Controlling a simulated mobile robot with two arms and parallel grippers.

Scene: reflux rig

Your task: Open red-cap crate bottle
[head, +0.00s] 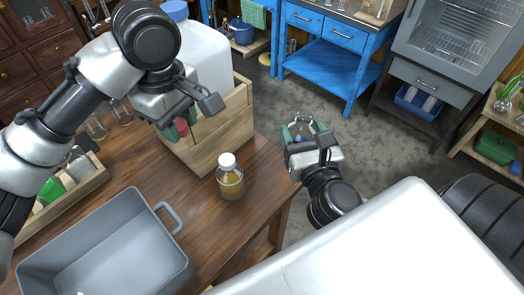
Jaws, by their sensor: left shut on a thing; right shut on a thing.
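My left gripper (186,122) is at the front left of the wooden crate (219,135). It is shut on a red cap (181,127), which shows between its fingers. I cannot see a bottle below the cap, so I cannot tell whether the cap sits on one. My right gripper (303,133) is out over the floor, right of the table and apart from the crate. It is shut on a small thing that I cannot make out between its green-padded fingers.
A white-capped bottle of amber liquid (230,182) stands upright on the wooden table (254,197) in front of the crate. A large white blue-capped jug (207,55) stands behind the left gripper. A grey tub (105,250) and a wooden tray (75,200) occupy the table's left.

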